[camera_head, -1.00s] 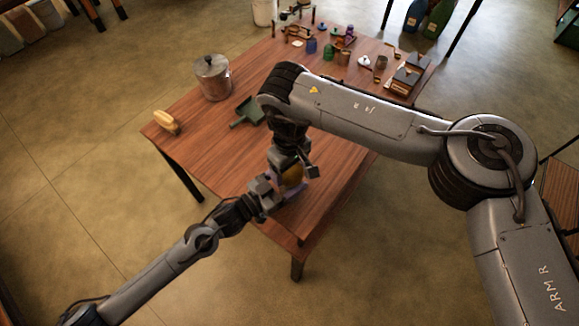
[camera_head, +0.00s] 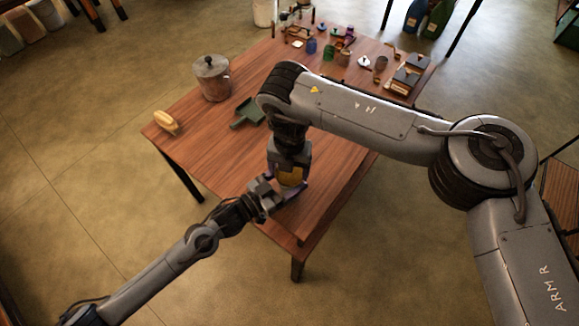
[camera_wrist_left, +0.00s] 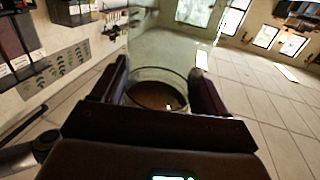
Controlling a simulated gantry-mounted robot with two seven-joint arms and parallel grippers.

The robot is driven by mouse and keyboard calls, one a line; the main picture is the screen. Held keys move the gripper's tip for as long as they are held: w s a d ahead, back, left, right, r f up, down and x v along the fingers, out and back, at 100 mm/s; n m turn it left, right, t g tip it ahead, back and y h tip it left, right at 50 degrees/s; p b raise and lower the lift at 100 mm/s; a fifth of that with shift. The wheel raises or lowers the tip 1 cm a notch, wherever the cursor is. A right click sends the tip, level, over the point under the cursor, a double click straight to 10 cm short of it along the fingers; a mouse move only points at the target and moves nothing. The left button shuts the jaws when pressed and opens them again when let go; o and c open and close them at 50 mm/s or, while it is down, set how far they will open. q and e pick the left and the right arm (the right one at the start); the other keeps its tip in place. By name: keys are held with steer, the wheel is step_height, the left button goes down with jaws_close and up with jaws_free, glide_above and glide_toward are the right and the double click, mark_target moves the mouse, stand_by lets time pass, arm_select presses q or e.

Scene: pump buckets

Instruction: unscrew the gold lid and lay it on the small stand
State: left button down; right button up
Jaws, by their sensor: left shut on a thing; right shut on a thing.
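The gold lid (camera_head: 291,175) is low inside my right gripper (camera_head: 290,180), which is shut on it and points down near the table's front corner. My left gripper (camera_head: 274,199) comes in from the left just below it, close to the right gripper. In the left wrist view a clear glass jar (camera_wrist_left: 158,90) stands between the two dark fingers, and my left gripper is shut on it. I cannot pick out the small stand with certainty.
On the wooden table (camera_head: 200,139) stand a lidded metal pot (camera_head: 214,82), a dark green dustpan (camera_head: 248,113) and a yellowish brush (camera_head: 166,122). Several small jars and boxes crowd the far end. The table's left middle is clear. My right arm hides part of the table.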

steer(key=n, duration=1.3)
steer(key=shift+n, duration=0.3)
steer(key=n, duration=0.6)
steer(key=shift+r+n, duration=0.1)
steer(key=shift+n, duration=0.3)
steer(key=n, duration=0.6)
steer(key=shift+r, duration=0.15)
steer(key=shift+r, duration=0.9)
